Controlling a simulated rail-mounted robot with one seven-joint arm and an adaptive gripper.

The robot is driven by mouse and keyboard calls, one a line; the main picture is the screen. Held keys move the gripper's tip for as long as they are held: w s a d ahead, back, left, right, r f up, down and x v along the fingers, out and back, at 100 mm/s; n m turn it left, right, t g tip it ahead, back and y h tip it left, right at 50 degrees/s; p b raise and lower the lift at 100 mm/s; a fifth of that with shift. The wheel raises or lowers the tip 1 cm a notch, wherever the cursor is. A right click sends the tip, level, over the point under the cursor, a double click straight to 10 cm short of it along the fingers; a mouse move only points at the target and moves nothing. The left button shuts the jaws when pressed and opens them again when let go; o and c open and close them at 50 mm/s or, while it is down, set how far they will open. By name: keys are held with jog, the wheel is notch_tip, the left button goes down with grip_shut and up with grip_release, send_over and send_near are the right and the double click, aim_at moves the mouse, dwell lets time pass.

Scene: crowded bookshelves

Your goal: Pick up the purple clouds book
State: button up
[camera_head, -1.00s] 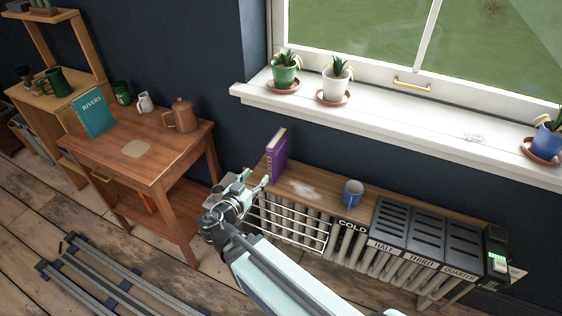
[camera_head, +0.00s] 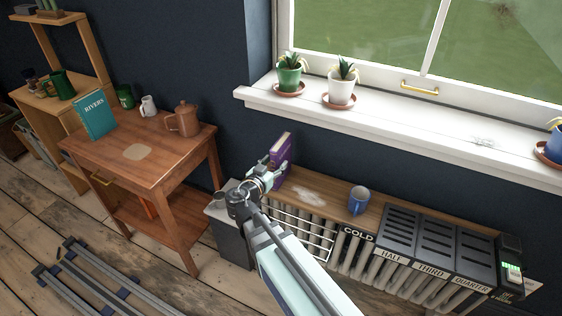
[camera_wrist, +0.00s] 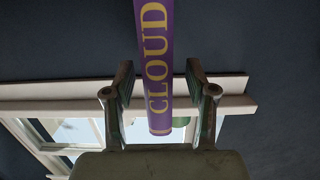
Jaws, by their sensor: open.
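The purple clouds book (camera_head: 281,152) stands upright at the left end of the wooden shelf over the radiator. In the wrist view its spine (camera_wrist: 154,60) shows yellow letters reading "CLOUD", with the rest cut off at the top edge. My gripper (camera_head: 277,174) is at the book's near side and hides its lower part in the head view. In the wrist view my gripper (camera_wrist: 159,80) is open, with one finger on each side of the spine and a visible gap on both sides.
A blue mug (camera_head: 358,200) stands on the wooden shelf (camera_head: 325,192) to the right. The white windowsill (camera_head: 400,130) with potted plants juts out above. A wooden table (camera_head: 120,165) with a teal book (camera_head: 95,116) and a brown pot (camera_head: 183,120) is at the left.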

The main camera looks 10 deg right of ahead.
jog(key=p+x, duration=0.1)
jog(key=x, duration=0.4)
jog(key=shift+d+f, duration=0.1)
grip_shut()
